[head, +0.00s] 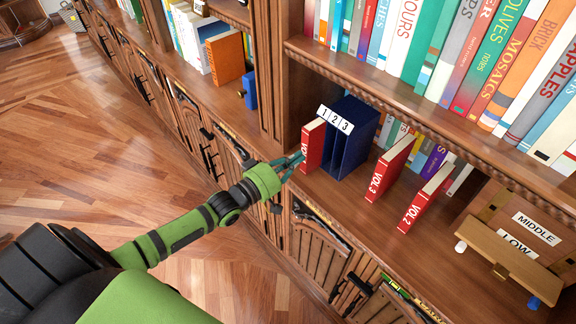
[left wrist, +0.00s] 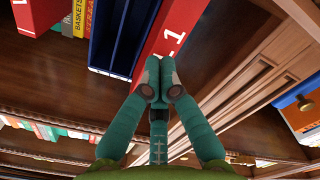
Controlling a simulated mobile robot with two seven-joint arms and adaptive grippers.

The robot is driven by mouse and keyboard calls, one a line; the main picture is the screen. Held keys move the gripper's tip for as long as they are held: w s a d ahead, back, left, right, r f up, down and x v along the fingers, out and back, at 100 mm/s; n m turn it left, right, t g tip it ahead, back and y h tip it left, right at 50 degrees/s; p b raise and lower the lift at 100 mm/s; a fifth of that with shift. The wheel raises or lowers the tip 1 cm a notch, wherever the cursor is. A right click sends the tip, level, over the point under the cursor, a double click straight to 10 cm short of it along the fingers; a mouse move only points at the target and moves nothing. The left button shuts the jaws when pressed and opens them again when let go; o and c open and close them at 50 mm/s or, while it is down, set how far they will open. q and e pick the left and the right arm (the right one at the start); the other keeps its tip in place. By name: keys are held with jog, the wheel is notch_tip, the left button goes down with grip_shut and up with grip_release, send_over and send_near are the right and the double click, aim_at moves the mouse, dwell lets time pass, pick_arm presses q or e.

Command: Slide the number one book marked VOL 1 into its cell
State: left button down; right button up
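The red book VOL 1 (head: 313,144) stands upright at the left end of the blue rack (head: 352,139), under the label 1, its spine end sticking out in front. How deep it sits is hidden. The rack's cells under 2 and 3 look empty. My left gripper (head: 292,163) is at the book's spine. In the left wrist view its fingertips (left wrist: 160,82) are together at the lower end of the red spine (left wrist: 168,45), not around it. Contact is hard to tell. My right gripper is not in view.
Red books VOL 3 (head: 389,168) and VOL 2 (head: 425,196) stand on the shelf right of the rack. A wooden stand with MIDDLE and LOW signs (head: 519,243) is farther right. A shelf of books overhangs above. A wooden upright (head: 284,75) is left of the rack.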

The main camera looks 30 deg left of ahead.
aim_at(304, 153)
pick_arm(q)
jog(key=shift+b+x, duration=1.4)
jog(key=shift+x, duration=1.75)
jog(key=shift+s, duration=0.1)
dwell(0.3)
jog(key=shift+s+a+p, duration=0.25)
jog(key=shift+s+p, duration=0.25)
jog(key=shift+p, duration=0.1)
jog(key=shift+p+v, duration=0.4)
jog(key=shift+v, duration=0.4)
jog(key=shift+s+a, duration=0.2)
jog(key=shift+s, duration=0.4)
jog(key=v, duration=1)
jog(key=shift+s, duration=0.35)
